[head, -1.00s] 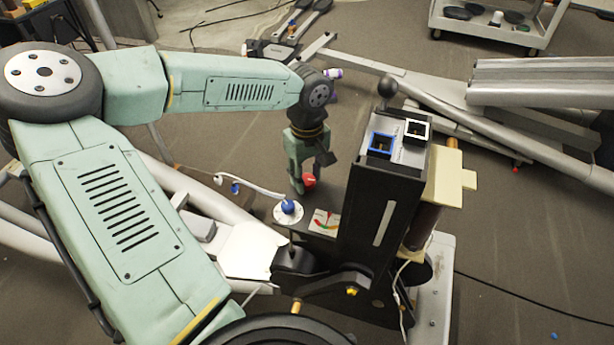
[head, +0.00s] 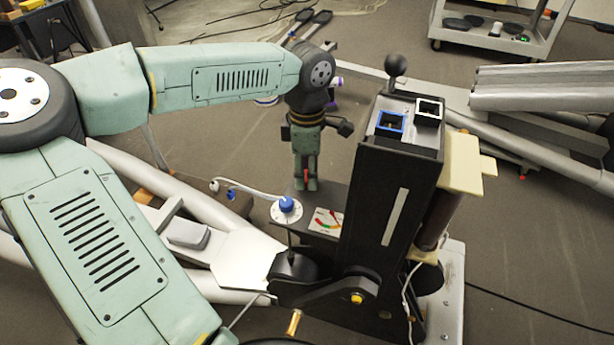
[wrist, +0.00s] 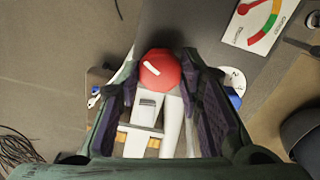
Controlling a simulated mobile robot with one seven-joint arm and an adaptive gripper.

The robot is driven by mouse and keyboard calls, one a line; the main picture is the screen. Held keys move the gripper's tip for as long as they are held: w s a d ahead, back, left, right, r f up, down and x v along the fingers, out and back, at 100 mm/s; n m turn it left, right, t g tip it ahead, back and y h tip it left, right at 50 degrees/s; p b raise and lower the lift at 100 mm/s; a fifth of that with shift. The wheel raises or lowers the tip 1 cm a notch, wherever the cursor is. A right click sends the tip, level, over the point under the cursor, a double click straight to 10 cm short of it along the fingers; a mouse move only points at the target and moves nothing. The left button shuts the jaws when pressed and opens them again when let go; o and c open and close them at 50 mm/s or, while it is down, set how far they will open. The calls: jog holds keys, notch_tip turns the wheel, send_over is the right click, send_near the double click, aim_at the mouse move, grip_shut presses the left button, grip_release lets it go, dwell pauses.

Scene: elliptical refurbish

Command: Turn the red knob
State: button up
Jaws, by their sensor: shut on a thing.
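The red knob (wrist: 162,66) is round with a white line on its face. In the wrist view it sits between the two dark-padded fingers, and the line is tilted. My gripper (head: 306,184) points straight down at the black panel in the head view, shut on the knob at its sides. In the head view only a sliver of red shows between the fingers; the rest of the knob is hidden.
A blue knob (head: 287,204) on a white dial with a pale hose stands left of my gripper. A coloured gauge label (head: 326,221) lies in front of it. A tall black console (head: 385,200) rises close on the right.

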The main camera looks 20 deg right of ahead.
jog(key=n+b, duration=0.3)
jog(key=n, duration=0.2)
jog(key=shift+f+n, duration=0.15)
jog(key=shift+n, duration=0.25)
jog(key=n+b, duration=0.2)
jog(key=n, duration=0.3)
jog(key=shift+b, duration=0.4)
jog(key=n+b, duration=0.1)
jog(key=n, duration=0.4)
jog(key=shift+n+b, duration=0.3)
jog(key=shift+n, duration=0.1)
jog(key=shift+n+b, duration=0.4)
jog(key=shift+n, duration=1.8)
jog(key=o, duration=1.2)
jog(key=shift+c, duration=0.2)
jog(key=shift+r, duration=0.2)
